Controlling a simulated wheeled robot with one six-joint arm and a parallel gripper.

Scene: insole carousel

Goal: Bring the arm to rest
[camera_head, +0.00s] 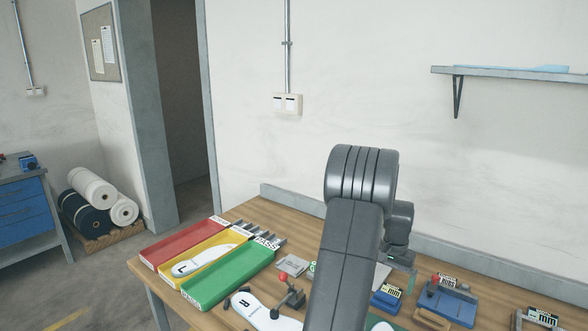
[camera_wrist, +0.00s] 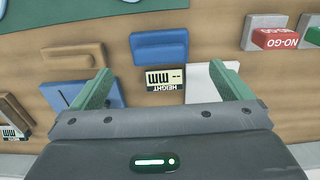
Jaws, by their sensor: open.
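My gripper (camera_wrist: 162,73) is open in the wrist view, its two green fingers spread wide with nothing held between them. It hangs over the wooden bench (camera_wrist: 205,30), facing a blue block (camera_wrist: 158,50) and a height display (camera_wrist: 165,79), which lie beyond and between the fingertips. In the head view my arm rises from the bottom and bends over the bench. Its wrist points down behind the upper link, and the fingers cannot be made out there.
Red (camera_head: 185,243), yellow (camera_head: 181,279) and green (camera_head: 228,277) trays stand at the bench's left; an insole marked L (camera_head: 205,260) lies in the yellow one. An insole marked R (camera_head: 262,312) lies nearer. Blue gauges (camera_head: 445,304) stand right. A wall shelf (camera_head: 510,73) hangs upper right.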

